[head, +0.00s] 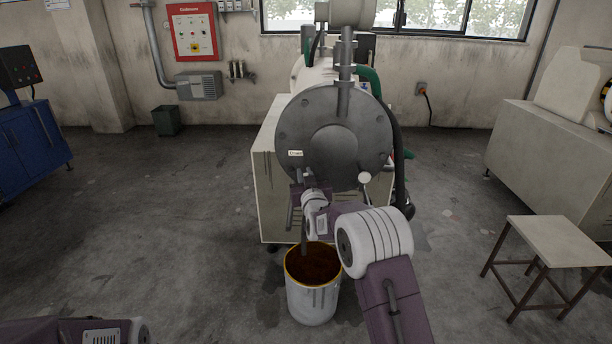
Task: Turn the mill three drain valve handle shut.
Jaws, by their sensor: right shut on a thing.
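The mill's round grey end plate (335,140) faces me, with a small white label (295,153) at its lower left. My right gripper (297,195) is below that label at the drain valve, shut on the valve handle. The gripper and wrist cover most of the handle and valve, so the handle's angle is unclear. A narrow dark strip (304,238) runs down from the valve toward the bucket; I cannot tell whether it is spout or paint. The bucket (312,302) stands below with dark brown contents. Only part of my left arm shows at bottom left; its gripper is out of view.
The mill's beige cabinet (268,200) stands behind the bucket. A dark hose (398,165) hangs at its right. A stool (556,240) and another beige machine (545,150) are on the right. A blue cabinet (30,148) is far left. The floor on the left is clear.

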